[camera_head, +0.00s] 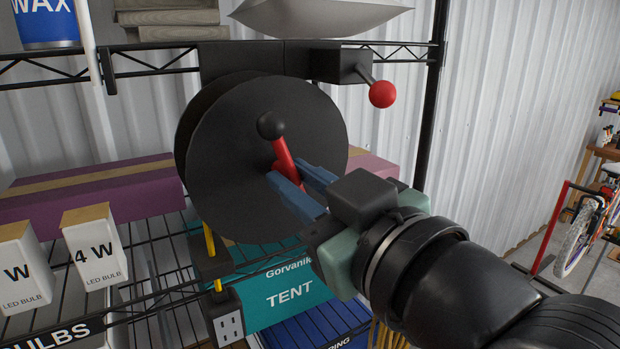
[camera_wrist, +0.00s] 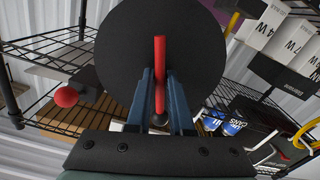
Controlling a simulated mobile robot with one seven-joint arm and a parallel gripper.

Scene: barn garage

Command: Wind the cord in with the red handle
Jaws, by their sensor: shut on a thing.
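A large black cord reel (camera_head: 225,150) hangs at the front of a black wire shelf. Its red handle (camera_head: 284,150) is a short bar with a black knob (camera_head: 270,125) at its upper end. My gripper (camera_head: 285,185) comes from the lower right with blue fingers shut on the red handle. In the wrist view the red handle (camera_wrist: 160,62) stands between the two fingers (camera_wrist: 160,95), with the reel disc (camera_wrist: 205,50) behind it. A yellow cord (camera_head: 210,240) runs down below the reel to a grey outlet box (camera_head: 226,318).
A black box with a red-knobbed lever (camera_head: 382,94) sticks out right of the reel. LED bulb boxes (camera_head: 95,245), a purple box (camera_head: 110,190) and a teal tent box (camera_head: 285,290) sit on the shelves. A black shelf post (camera_head: 432,110) stands at right.

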